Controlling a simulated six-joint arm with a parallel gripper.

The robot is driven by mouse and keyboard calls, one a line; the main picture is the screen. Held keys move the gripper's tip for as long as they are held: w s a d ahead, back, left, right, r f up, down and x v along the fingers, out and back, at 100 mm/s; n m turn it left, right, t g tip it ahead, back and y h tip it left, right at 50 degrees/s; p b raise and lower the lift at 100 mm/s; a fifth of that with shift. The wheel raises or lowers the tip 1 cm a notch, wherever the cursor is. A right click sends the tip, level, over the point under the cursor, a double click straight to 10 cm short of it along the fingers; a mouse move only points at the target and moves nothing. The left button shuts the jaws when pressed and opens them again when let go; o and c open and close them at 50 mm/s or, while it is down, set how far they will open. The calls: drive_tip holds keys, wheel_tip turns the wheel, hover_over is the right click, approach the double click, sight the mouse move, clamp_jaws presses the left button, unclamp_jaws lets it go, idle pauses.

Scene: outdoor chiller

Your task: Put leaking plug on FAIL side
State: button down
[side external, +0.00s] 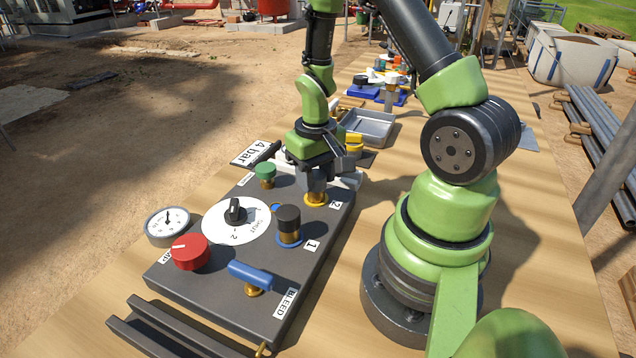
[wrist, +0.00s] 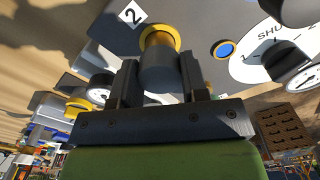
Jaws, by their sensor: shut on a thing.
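My gripper (side external: 316,188) is shut on a grey-capped plug at port 2 of the dark test panel (side external: 205,268). In the wrist view my gripper (wrist: 159,85) has a finger on each side of the plug's grey cap (wrist: 160,76). Brass shows at the plug's base, inside a yellow ring (wrist: 176,36), beside the "2" label. A second plug (side external: 289,220), dark-capped with brass below, stands upright in the blue-ringed port 1. No FAIL marking is readable. Whether the plug is seated or slightly lifted is unclear.
The panel carries a selector dial (side external: 236,213), red knob (side external: 190,252), green-topped knob (side external: 265,173) and blue BLEED handle (side external: 250,275). A pressure gauge (side external: 168,222) lies at its left edge. A grey metal tray (side external: 369,127) stands behind, near yellow-topped objects (side external: 354,141).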

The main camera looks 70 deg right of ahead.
sight(316, 174)
drive_tip(key=shift+r, duration=0.65)
drive_tip(key=shift+r, duration=2.6)
drive_tip(key=c, duration=1.1)
unclamp_jaws()
drive_tip(key=shift+c, duration=0.2)
clamp_jaws()
